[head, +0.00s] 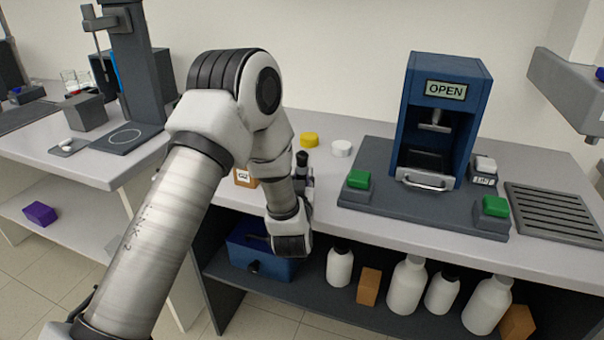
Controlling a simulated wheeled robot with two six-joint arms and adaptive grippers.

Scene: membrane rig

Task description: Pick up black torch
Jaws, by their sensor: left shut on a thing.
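My left arm comes in from the lower left, bends at the top and drops to its wrist at the front edge of the middle bench. My left gripper (303,180) is small and mostly hidden behind the wrist. It is shut on a dark upright thing, which looks like the black torch (302,158), just above or at the bench top. Only the torch's dark upper end shows clearly. Whether its lower end touches the bench cannot be told. My right gripper is not in view.
A blue press (445,75) marked OPEN stands on a grey base with green buttons. A yellow cap (309,139) and a white cap (341,148) lie behind the torch. A small orange-brown box (244,178) sits left of the wrist. Bottles and a blue toolbox (250,258) fill the shelf below.

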